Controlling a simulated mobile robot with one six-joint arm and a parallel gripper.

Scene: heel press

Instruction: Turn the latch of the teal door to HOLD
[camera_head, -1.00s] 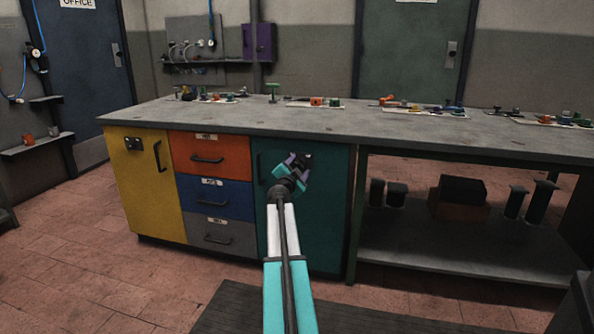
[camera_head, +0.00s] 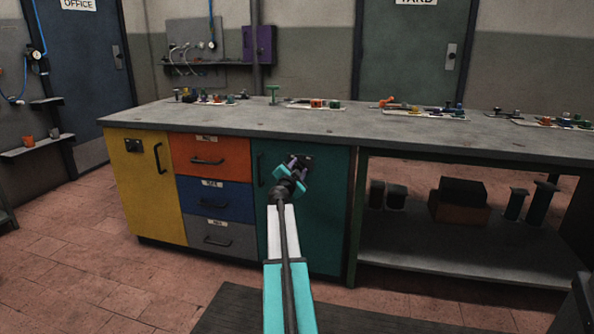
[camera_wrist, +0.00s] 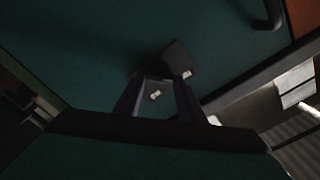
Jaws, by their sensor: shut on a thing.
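The teal door (camera_head: 330,225) is shut in the front of the workbench, with a dark vertical handle at its left edge. Its latch (camera_head: 306,160) is a small dark piece near the door's top middle, partly hidden by my gripper (camera_head: 298,169). My gripper is shut on the latch, its purple fingers at the door face. In the wrist view, the latch (camera_wrist: 178,58) shows as a dark block at the fingertips, before the dim teal door (camera_wrist: 95,45). Small white marks show near the fingers, too small to read. I cannot tell which mark the latch points to.
A yellow door (camera_head: 145,190) and orange, blue and grey drawers (camera_head: 213,200) lie to the left. The bench top (camera_head: 250,118) carries several trays of small parts. An open shelf (camera_head: 440,255) with dark objects is at the right. A dark mat (camera_head: 260,310) lies on the floor.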

